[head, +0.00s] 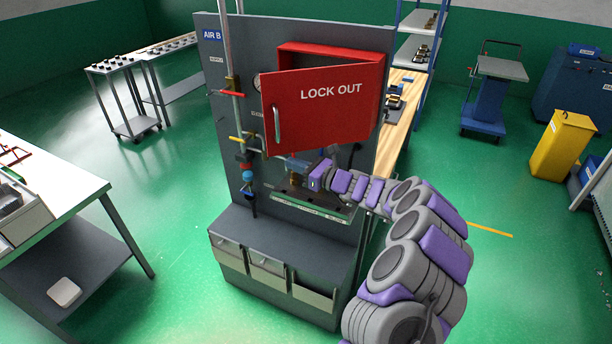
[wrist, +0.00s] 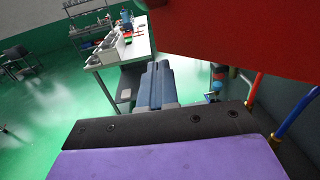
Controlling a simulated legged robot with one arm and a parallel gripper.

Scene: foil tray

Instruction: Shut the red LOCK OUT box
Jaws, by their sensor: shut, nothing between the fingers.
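The red LOCK OUT box (head: 345,51) is mounted high on a dark grey panel. Its door (head: 318,112) is partly open, swung out from the box, with the hinge side at the right and a pale upright handle (head: 277,126) near its left edge. A gap shows above the door's top edge. My gripper (head: 294,164) is just below the door in the head view, shut and empty. In the wrist view its two blue fingers (wrist: 157,78) lie together, and the red door (wrist: 245,30) fills the upper right. Whether anything touches the door, I cannot tell.
Pipes and valves (head: 247,165) run up the panel's left side. A ledge with drawers (head: 268,265) juts out below. A white-topped table (head: 45,180) stands at left, and a wooden bench (head: 408,85) behind the panel at right. The green floor between table and panel is clear.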

